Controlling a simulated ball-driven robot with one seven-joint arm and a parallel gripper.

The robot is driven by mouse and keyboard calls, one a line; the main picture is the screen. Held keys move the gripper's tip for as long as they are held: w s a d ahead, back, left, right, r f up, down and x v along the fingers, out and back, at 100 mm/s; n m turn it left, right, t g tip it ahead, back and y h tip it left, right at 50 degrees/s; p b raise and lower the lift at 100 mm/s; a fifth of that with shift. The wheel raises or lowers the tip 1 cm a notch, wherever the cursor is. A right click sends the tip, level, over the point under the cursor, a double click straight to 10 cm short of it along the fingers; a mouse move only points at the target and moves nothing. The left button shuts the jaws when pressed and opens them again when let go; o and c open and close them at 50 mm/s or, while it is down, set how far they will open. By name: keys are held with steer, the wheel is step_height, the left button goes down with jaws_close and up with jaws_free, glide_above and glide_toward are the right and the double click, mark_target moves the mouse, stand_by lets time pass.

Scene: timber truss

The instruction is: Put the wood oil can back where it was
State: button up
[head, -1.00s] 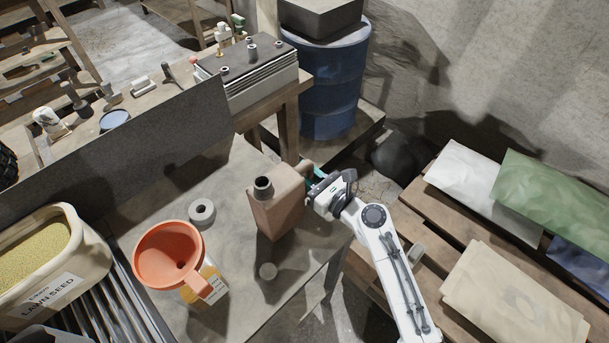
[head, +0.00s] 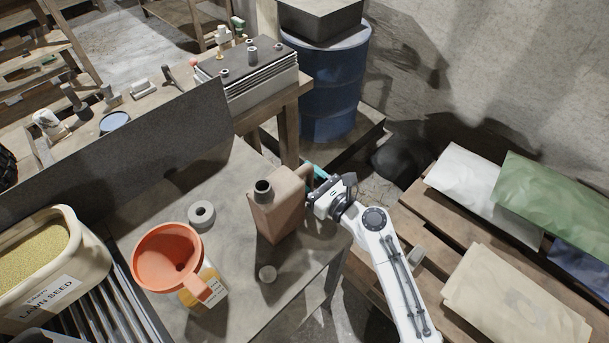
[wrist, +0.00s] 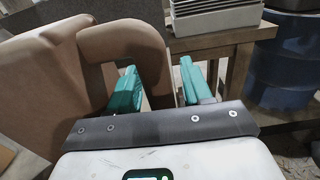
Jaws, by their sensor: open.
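A tan can (head: 278,208) with a dark round mouth and a loop handle stands upright on the grey bench top. No label shows on it; I take it as the wood oil can. Its handle faces right, toward my gripper (head: 314,176). In the wrist view the can (wrist: 40,85) fills the left side. My gripper (wrist: 160,88) is open there, its teal fingers on either side of the handle's outer bar, the left one at the loop's opening. I cannot tell whether either finger touches the handle.
An orange funnel (head: 165,262) sits on a yellowish bottle (head: 207,291) left of the can. A dark upright panel (head: 120,150) bounds the bench behind. A blue barrel (head: 325,85) stands beyond.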

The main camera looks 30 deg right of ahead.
steer(key=b+v, duration=0.2)
steer(key=v, duration=1)
steer(key=shift+r, duration=0.2)
